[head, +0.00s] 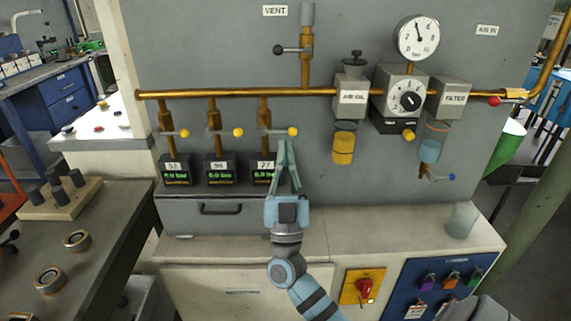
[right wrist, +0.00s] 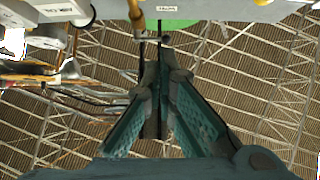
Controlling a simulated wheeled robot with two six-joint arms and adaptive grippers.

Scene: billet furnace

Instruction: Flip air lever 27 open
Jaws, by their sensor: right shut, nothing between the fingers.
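Air lever 27 (head: 278,132) is a short horizontal lever ending in a yellow knob. It sits on the third brass drop pipe (head: 263,110), above the dark box labelled 27 (head: 264,167). It points right, across its vertical pipe. My right gripper (head: 287,146) is shut and empty, pointing up, its fingertips just below the yellow knob. I cannot tell whether they touch it. In the right wrist view the gripper (right wrist: 163,58) shows its fingers converging at the tips; the knob is not clearly visible there. My left gripper is not in view.
Two similar levers with yellow knobs, on the drops above boxes 52 (head: 175,170) and 98 (head: 219,170), are to the left. The vent valve (head: 306,50) is above. The air/oil unit (head: 350,96), gauge (head: 418,38) and filter (head: 454,98) are to the right.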

